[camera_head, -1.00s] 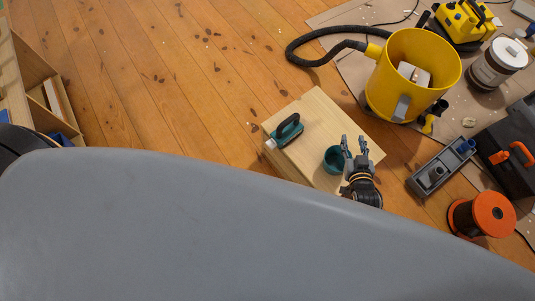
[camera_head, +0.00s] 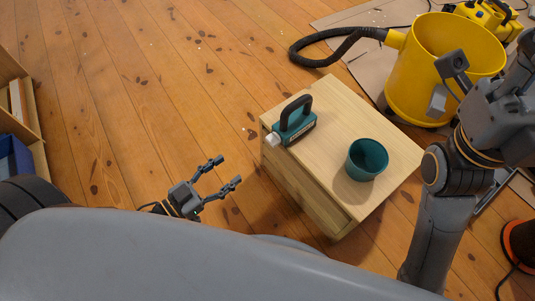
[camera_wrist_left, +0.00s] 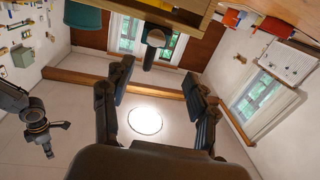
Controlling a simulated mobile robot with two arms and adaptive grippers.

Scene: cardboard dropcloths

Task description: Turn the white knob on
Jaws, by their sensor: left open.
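The white knob (camera_head: 272,140) sticks out at the left end of a teal device with a black handle (camera_head: 296,118). The device stands on top of a pale wooden box (camera_head: 330,95). The knob appears as a pale round end in the left wrist view (camera_wrist_left: 155,38), above and between the fingers and apart from them. My left gripper (camera_head: 230,171) is open and empty, left of the box and short of the knob. My right arm (camera_head: 455,170) rises at the right; its fingers are not clear.
A teal cup (camera_head: 366,160) stands on the box right of the device. A yellow bucket (camera_head: 440,85) with a black hose stands behind. An orange reel (camera_head: 520,243) lies at the lower right. Bare wooden floor (camera_head: 150,100) is clear left of the box.

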